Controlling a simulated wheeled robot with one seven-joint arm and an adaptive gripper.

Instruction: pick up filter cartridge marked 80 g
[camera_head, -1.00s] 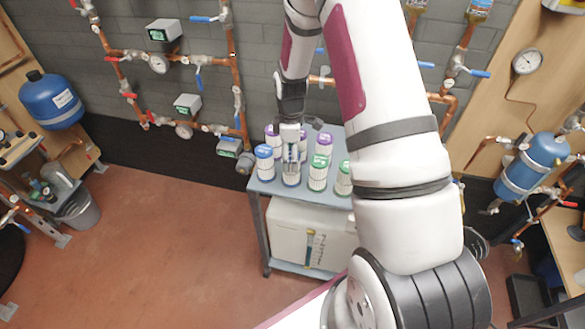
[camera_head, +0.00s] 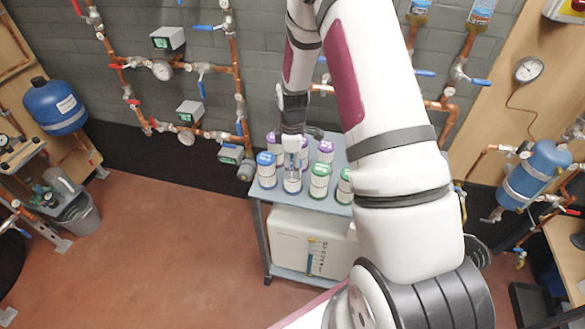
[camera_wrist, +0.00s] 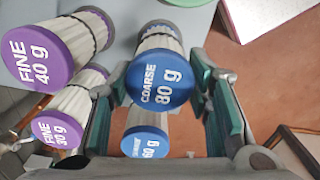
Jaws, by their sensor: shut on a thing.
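The filter cartridge marked 80 g has a blue cap reading COARSE and a pale pleated body. It shows in the wrist view (camera_wrist: 162,82), between the two green-padded fingers of my gripper (camera_wrist: 166,92). My gripper is shut on it. In the head view my gripper (camera_head: 292,150) points down over the cart, and the held cartridge (camera_head: 292,184) shows only in part below it. I cannot tell whether its base touches the cart top.
A blue cartridge marked 60 g (camera_wrist: 145,143) and purple ones marked 40 g (camera_wrist: 37,60) and 30 g (camera_wrist: 58,132) stand close by. Green-capped cartridges (camera_head: 319,178) stand right of my gripper on the grey-blue cart (camera_head: 318,206). A pipe wall is behind the cart; floor is free at left.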

